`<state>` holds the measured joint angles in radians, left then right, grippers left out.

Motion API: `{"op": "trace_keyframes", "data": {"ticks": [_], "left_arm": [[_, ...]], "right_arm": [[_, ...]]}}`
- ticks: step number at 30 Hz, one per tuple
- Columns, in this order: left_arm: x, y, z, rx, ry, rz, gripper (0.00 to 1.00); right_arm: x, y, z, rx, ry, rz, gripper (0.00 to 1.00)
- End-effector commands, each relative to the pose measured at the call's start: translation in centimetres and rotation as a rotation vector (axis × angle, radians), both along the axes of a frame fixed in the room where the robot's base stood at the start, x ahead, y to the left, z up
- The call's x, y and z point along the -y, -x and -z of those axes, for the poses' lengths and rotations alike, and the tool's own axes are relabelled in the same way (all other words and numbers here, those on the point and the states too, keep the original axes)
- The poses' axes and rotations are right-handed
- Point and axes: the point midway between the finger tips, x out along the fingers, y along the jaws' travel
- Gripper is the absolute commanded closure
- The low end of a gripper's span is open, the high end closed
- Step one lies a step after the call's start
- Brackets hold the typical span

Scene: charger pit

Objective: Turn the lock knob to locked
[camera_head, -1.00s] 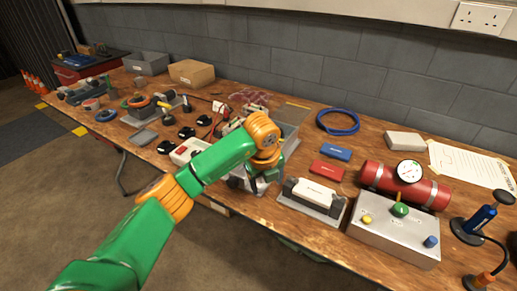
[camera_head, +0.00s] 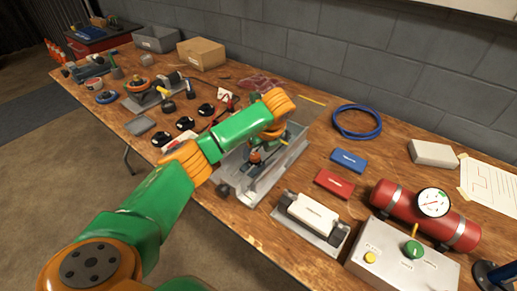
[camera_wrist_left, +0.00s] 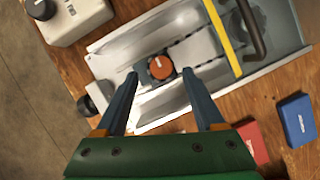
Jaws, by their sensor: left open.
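The lock knob (camera_wrist_left: 161,68) is a round orange knob with a pale pointer line, set on a dark base in the metal tray (camera_wrist_left: 125,45). In the left wrist view the open fingers of my left gripper (camera_wrist_left: 160,74) point at it, one tip on each side with gaps. I cannot tell how far above it they are. In the head view the knob (camera_head: 255,157) shows small and orange beside the left gripper (camera_head: 264,147), which hangs over the tray (camera_head: 290,155) and hides part of it. I cannot read any lock marking. My right gripper is not in view.
A yellow bar (camera_wrist_left: 222,38) and a dark handle (camera_wrist_left: 252,28) stand right of the knob in the wrist view. A white battery-like block (camera_head: 313,211) in a holder, red (camera_head: 334,184) and blue (camera_head: 349,161) boxes and a red cylinder (camera_head: 408,208) lie to the right.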

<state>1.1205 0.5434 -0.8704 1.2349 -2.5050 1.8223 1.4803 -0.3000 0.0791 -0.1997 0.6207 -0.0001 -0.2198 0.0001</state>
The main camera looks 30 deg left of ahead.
Motion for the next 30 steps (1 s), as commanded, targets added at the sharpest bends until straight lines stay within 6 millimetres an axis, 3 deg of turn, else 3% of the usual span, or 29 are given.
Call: {"op": "trace_keyframes", "data": {"ticks": [4,12,20,30], "left_arm": [[-0.6,-0.3,1.8,-0.002,0.001,0.0,0.29],[-0.8,-0.4,2.1,0.001,0.0,0.0,0.29],[-0.8,-0.4,2.1,0.001,0.0,0.0,1.0],[-0.8,-0.4,2.1,0.001,0.0,0.04,1.0]], "right_arm": [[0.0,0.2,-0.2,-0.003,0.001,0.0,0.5],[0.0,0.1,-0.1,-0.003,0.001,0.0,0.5],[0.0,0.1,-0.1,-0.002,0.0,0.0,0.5],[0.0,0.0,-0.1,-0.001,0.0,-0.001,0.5]]}}
